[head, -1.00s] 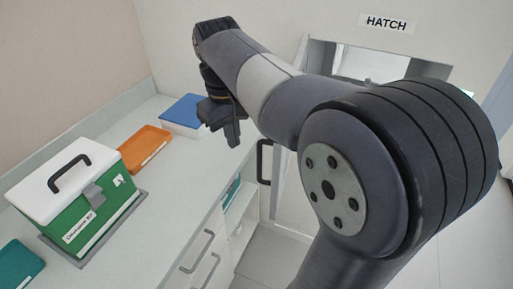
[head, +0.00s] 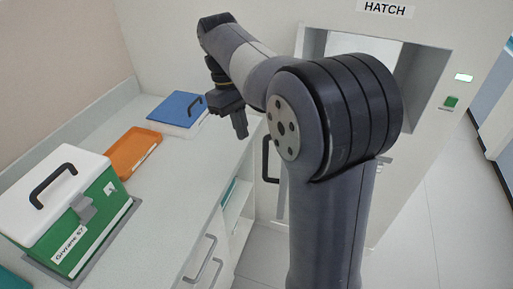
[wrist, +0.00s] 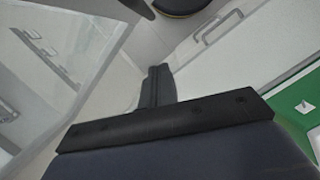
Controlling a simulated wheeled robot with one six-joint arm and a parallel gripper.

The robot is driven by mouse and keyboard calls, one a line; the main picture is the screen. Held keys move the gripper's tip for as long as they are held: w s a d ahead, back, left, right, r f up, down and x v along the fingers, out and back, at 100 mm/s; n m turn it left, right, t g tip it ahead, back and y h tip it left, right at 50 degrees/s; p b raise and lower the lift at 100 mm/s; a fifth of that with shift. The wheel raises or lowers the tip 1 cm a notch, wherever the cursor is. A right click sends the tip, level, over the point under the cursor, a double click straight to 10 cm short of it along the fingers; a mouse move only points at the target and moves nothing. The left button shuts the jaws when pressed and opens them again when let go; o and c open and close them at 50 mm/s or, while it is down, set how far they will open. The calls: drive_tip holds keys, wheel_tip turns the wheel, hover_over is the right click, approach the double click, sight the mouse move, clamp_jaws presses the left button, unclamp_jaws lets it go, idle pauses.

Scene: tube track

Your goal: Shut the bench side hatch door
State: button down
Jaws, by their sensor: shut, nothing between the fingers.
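The hatch opening (head: 428,62) is in the back wall under a HATCH label (head: 385,9), partly hidden by my arm. The hatch door appears open, seen nearly edge-on at the left side of the opening, with a black bar handle (head: 268,160); much of it is behind my arm. My gripper (head: 241,130) is shut and empty, pointing down above the bench's right edge, left of the handle and apart from it in the picture. Its closed fingers also show in the wrist view (wrist: 158,82).
The bench (head: 175,185) runs along the left, bearing a green case (head: 95,225) with a white lid, an orange tray (head: 133,152) and a blue-topped box (head: 177,108). Drawer handles (head: 200,262) face the floor. Right of the hatch is a green button (head: 450,102); open floor (head: 420,245) lies below.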

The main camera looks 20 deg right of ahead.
drive_tip(key=shift+s+d+f, duration=0.4)
drive_tip(key=shift+s+f, duration=0.15)
drive_tip(key=shift+s, duration=0.15)
drive_tip(key=shift+s+d+f, duration=0.4)
drive_tip(key=shift+s+f, duration=0.2)
drive_tip(key=shift+s, duration=0.15)
drive_tip(key=shift+s+d+f, duration=0.4)
drive_tip(key=shift+s+f, duration=0.15)
drive_tip(key=shift+s, duration=0.15)
